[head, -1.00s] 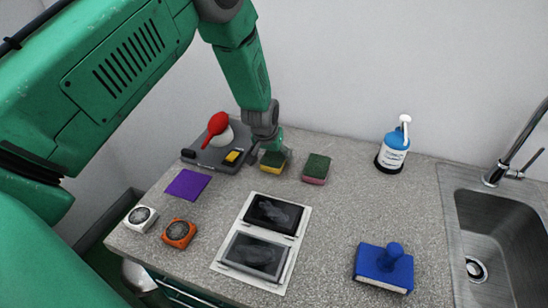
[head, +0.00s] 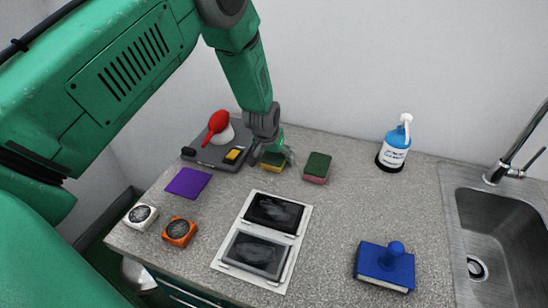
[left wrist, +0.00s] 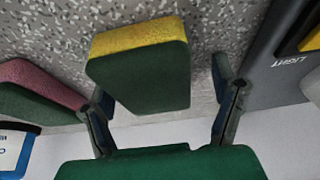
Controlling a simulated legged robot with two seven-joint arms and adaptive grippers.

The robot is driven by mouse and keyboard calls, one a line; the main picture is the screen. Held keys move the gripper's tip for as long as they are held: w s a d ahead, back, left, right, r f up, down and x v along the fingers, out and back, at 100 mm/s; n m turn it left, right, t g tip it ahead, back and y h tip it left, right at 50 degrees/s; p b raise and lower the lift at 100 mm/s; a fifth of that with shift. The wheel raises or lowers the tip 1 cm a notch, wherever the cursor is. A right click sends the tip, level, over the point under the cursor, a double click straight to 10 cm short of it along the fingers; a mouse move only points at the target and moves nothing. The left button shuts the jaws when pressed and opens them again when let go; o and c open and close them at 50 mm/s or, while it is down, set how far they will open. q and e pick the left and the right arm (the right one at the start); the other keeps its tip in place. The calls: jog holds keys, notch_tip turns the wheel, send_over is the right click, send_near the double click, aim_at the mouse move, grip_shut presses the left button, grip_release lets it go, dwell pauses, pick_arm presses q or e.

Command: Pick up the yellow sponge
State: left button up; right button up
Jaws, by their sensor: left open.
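The yellow sponge (head: 272,162), yellow on one side with a dark green layer, lies on the counter near the wall. It also shows in the left wrist view (left wrist: 140,38), large and close. My left gripper (head: 273,154) is over it, coming down from above. In the left wrist view my left gripper (left wrist: 163,88) is open, with one finger on either side of the sponge. The left finger looks very near the sponge; a gap shows at the right finger. My right gripper is in neither view.
A pink and green sponge (head: 317,168) lies close to the right. A grey scale-like device (head: 212,155) with a red item (head: 216,124) stands to the left. A blue bottle (head: 394,148) is farther right.

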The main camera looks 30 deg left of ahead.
pick_arm(q)
jog(key=shift+d+r, duration=0.15)
jog(key=shift+d, duration=0.3)
jog(key=c, duration=0.8)
jog(key=shift+d, duration=0.25)
jog(key=shift+c, duration=0.2)
jog(key=shift+a+r, duration=0.25)
jog(key=shift+r, duration=0.05)
notch_tip(320, 180, up, 10)
jog(key=shift+d+b, duration=0.15)
jog(key=shift+b, duration=0.2)
jog(key=shift+o, duration=0.8)
jog(key=shift+a, duration=0.2)
jog(key=shift+a+f, duration=0.1)
jog(key=c, duration=0.5)
jog(key=shift+o, duration=0.2)
jog(key=shift+a, duration=0.1)
